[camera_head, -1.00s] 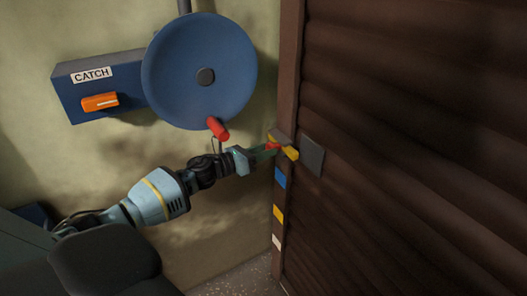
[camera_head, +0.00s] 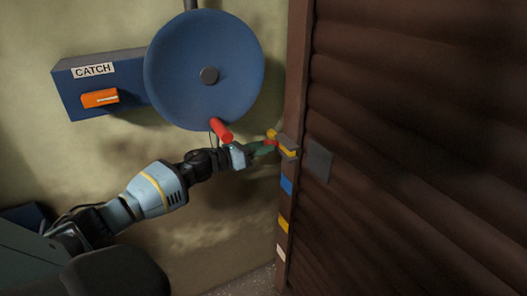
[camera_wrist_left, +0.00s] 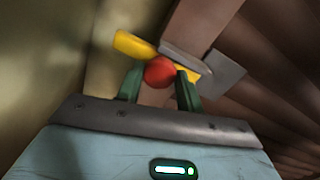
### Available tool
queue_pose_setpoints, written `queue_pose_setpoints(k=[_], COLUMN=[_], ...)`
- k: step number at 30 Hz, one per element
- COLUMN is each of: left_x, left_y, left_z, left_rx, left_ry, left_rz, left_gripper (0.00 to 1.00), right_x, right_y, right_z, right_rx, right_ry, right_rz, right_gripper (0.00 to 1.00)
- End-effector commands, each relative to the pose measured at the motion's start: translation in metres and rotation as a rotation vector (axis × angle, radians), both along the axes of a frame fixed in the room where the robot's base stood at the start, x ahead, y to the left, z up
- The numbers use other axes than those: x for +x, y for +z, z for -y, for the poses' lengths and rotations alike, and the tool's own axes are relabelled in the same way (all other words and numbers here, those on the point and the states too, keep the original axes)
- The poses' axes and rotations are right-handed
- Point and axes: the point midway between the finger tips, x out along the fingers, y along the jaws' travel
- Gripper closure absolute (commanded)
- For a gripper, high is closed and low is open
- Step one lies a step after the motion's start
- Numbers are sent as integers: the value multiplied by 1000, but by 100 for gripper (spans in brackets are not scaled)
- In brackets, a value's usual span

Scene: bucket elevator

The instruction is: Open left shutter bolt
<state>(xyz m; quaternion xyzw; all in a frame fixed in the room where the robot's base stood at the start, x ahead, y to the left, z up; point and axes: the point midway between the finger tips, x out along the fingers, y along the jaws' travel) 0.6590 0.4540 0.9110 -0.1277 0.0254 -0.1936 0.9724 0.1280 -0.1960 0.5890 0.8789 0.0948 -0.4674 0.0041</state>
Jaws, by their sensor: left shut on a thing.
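The left shutter bolt is a yellow bar (camera_head: 272,134) in a grey holder (camera_head: 286,142) on the brown post at the shutter's left edge. Its red knob (camera_head: 269,142) faces me. In the left wrist view the yellow bar (camera_wrist_left: 133,44) sticks out left of the grey holder (camera_wrist_left: 190,56), and a shorter yellow part shows on the right beside the knob (camera_wrist_left: 160,71). My left gripper (camera_head: 264,146) is shut on the red knob, with a green finger on each side of it in the left wrist view (camera_wrist_left: 159,86). My right gripper is not in view.
A grey plate (camera_head: 319,160) sits on the brown slatted shutter (camera_head: 420,150) right of the bolt. A blue wheel (camera_head: 190,65) with a red handle (camera_head: 222,131) hangs close above my left wrist. A blue CATCH box (camera_head: 70,95) with an orange lever (camera_head: 100,98) is at left.

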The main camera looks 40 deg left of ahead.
Motion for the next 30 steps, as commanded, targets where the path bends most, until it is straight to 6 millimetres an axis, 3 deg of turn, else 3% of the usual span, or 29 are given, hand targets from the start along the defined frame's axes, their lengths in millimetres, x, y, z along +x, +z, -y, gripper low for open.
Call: queue_pose_setpoints(k=[2,3,8,20,30], left_x=[0,0,0,-5,-44], left_y=[0,0,0,-1,-3], left_z=[-1,-1,-1,-3,-18], left_rx=[0,0,0,1,1], left_ry=[3,3,2,2,1], left_rz=[-1,-1,0,-1,-4], left_gripper=[100,61,41,41,41], right_x=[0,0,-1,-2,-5], right_y=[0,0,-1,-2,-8], right_z=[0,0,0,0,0], right_rx=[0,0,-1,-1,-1], right_ry=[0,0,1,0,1], right_rz=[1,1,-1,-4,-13], right_gripper=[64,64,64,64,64])
